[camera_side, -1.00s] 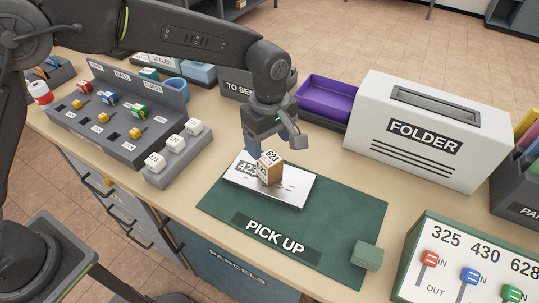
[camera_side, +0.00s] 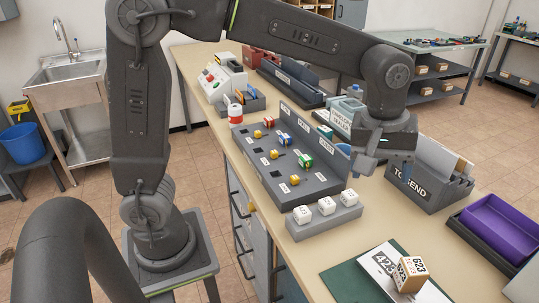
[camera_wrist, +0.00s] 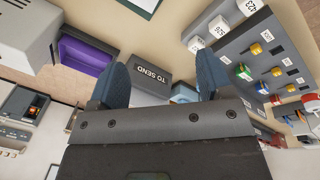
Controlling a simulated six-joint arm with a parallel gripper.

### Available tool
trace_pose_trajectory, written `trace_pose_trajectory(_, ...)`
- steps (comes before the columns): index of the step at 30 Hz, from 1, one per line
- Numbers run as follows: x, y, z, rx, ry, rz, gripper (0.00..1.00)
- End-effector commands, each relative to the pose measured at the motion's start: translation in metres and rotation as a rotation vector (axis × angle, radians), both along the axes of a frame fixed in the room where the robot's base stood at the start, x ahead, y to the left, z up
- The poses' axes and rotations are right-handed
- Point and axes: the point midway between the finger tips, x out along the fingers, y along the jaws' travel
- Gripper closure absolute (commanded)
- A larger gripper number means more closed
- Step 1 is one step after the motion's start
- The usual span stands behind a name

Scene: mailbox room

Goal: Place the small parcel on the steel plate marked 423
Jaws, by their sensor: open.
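The small parcel (camera_side: 413,275) is a light brown box labelled 623. In the side view it rests on the white-topped steel plate (camera_side: 379,262) marked 423, toward the plate's right part. The plate lies on the green mat (camera_side: 349,283), which runs out of the picture at the bottom. My gripper (camera_side: 386,163) is up and away from the parcel, in front of the TO SEND box. In the wrist view my gripper (camera_wrist: 161,80) has its two blue fingers wide apart with nothing between them. I cannot make out the parcel in the wrist view.
A grey sorting rack (camera_side: 285,160) with coloured knobs stands left of my gripper. White cubes (camera_side: 326,206) sit on a low block before it. The TO SEND box (camera_side: 430,180) and a purple tray (camera_side: 500,228) are at the right.

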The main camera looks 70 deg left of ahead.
Motion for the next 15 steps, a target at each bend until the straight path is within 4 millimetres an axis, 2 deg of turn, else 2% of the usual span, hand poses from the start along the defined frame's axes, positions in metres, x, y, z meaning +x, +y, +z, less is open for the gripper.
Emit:
trace_pose_trajectory(1, -0.017, 0.018, 0.012, 0.007, -0.039, -0.057, 0.27)
trace_pose_trajectory(6, -0.073, 0.065, 0.028, 0.070, -0.156, -0.290, 0.27)
trace_pose_trajectory(12, -0.135, 0.101, 0.020, 0.187, -0.269, -0.536, 0.27)
trace_pose_trajectory(15, -0.156, 0.110, 0.011, 0.240, -0.303, -0.626, 0.27)
